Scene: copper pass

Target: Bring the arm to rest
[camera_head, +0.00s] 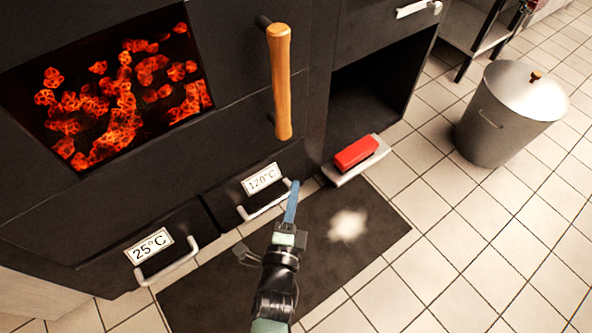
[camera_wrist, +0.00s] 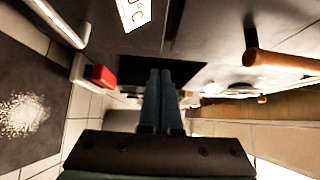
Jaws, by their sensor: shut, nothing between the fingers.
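My gripper (camera_head: 291,200) is shut and empty. In the head view it is in front of the oven, near the handle of the drawer labelled 120°C (camera_head: 262,180); I cannot tell if it touches that handle. In the wrist view its two blue fingers (camera_wrist: 161,85) lie side by side, pointing away from the camera. My arm reaches up from the bottom of the head view, over a dark mat (camera_head: 375,237).
A black oven with glowing coals (camera_head: 120,95) has a wooden handle (camera_head: 280,80). Another drawer reads 25°C (camera_head: 150,245). A red block (camera_head: 356,152) sits on a pale base by a dark opening. White powder (camera_head: 347,225) lies on the mat. A lidded metal bin (camera_head: 500,125) stands right on open tiles.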

